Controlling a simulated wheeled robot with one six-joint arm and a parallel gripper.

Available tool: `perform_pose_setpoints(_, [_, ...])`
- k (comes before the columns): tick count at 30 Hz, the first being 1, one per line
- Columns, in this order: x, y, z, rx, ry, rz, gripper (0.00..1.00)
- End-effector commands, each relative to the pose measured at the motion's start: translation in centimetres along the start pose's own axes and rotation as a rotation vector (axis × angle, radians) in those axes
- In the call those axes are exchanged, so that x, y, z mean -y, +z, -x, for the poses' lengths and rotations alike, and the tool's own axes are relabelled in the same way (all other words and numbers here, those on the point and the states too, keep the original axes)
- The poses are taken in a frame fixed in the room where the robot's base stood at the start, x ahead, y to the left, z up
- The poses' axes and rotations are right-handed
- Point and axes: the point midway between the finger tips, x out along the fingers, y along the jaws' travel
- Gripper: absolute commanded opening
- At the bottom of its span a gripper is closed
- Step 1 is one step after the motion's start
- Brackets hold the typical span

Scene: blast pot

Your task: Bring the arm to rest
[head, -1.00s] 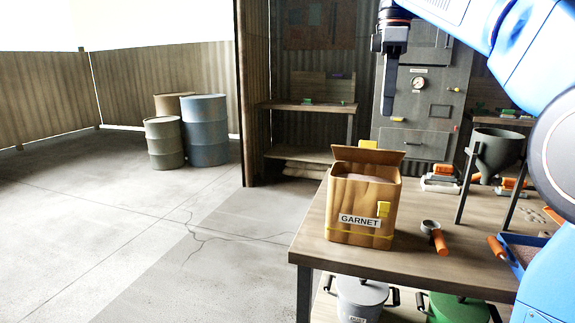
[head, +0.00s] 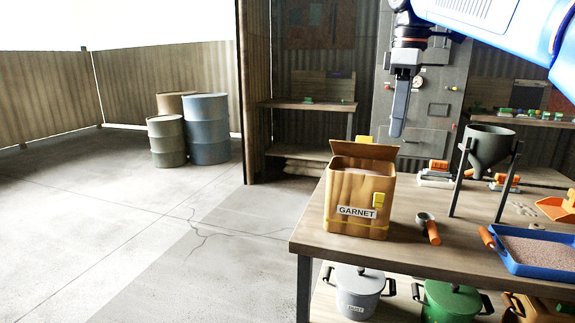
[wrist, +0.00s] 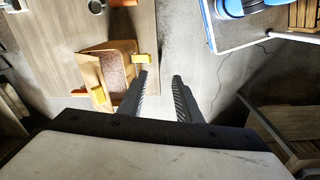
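My gripper (head: 399,110) hangs with its fingers pointing down in the head view, above and behind the right side of the garnet box (head: 352,211). In the wrist view, the two fingers (wrist: 160,95) stand apart with a gap between them, and nothing is held. The open garnet box, with its flap up and yellow clips, stands on the wooden table (head: 310,232). It also shows in the wrist view (wrist: 89,76), to the left of the fingers and apart from them. My blue arm reaches in from the upper right.
A metal funnel on a stand (head: 487,150), a scoop with an orange handle (head: 433,232) and a blue tray of grit (head: 540,265) are on the table. Lidded pots, one grey (head: 358,292), sit below. Drums (head: 206,128) stand far left; the floor there is clear.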

Motion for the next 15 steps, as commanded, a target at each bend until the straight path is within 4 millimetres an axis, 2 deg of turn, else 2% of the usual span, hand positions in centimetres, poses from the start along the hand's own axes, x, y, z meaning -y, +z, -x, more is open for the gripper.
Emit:
perform_pose_setpoints(5, [2.2,2.4,-2.8,-0.025,0.033,-0.128,0.31])
perform_pose_setpoints(11, [5.6,5.7,-8.0,-0.072,0.080,-0.324,0.31])
perform_pose_setpoints(15, [8.1,8.1,-12.2,-0.109,0.109,-0.463,0.31])
